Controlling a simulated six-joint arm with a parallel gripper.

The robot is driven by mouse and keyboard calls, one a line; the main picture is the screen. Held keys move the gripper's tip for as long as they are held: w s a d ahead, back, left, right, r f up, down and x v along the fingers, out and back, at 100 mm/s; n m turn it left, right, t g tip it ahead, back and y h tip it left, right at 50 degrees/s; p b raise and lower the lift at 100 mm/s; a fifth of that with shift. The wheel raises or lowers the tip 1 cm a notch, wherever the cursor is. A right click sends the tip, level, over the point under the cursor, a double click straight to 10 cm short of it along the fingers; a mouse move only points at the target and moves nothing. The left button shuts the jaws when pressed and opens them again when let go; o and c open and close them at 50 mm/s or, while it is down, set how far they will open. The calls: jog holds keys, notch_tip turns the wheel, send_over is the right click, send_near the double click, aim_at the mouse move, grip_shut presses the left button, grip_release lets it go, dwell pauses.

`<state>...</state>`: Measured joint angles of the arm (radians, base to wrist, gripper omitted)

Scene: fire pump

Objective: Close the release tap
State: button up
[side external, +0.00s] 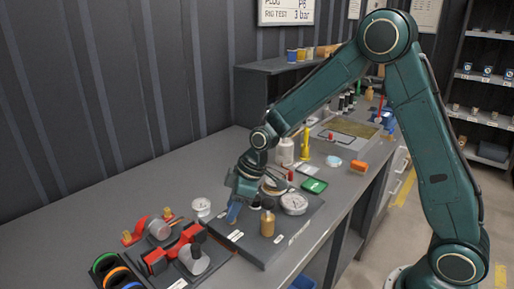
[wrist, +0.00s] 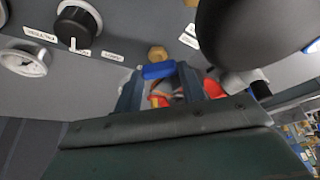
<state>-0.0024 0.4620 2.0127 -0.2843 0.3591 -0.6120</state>
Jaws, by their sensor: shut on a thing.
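A small blue handle, apparently the release tap's (side external: 233,213), sits on the grey panel (side external: 280,240) on the bench. My gripper (side external: 237,203) reaches down to it from above and is tilted. In the wrist view, my gripper (wrist: 158,80) has the blue handle (wrist: 158,70) between its fingertips and is shut on it. A brass hex piece (wrist: 157,53) shows just beyond the handle. The tap's body is mostly hidden by my fingers, and I cannot tell how far the handle is turned.
A white dial gauge (side external: 294,203) and a tan cylinder (side external: 267,223) stand on the panel close to my gripper. Red clamps (side external: 180,245) and coloured rings (side external: 113,270) lie at the left front. A black knob (wrist: 78,22) shows in the wrist view. Bare bench lies behind left.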

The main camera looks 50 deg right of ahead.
jog(key=m, duration=0.2)
jog(key=m+h, duration=0.1)
jog(key=m, duration=0.1)
jog(key=shift+s+a+m+t+h, duration=0.1)
jog(key=shift+m+t+h, duration=0.2)
jog(key=shift+t, duration=0.1)
jog(key=m+h, duration=0.1)
jog(key=m, duration=0.3)
jog(key=shift+a+h, duration=0.1)
jog(key=shift+h, duration=0.2)
jog(key=o, duration=1)
jog(key=shift+r, duration=0.1)
jog(key=shift+s+v, duration=0.2)
jog(key=shift+v, duration=6.65)
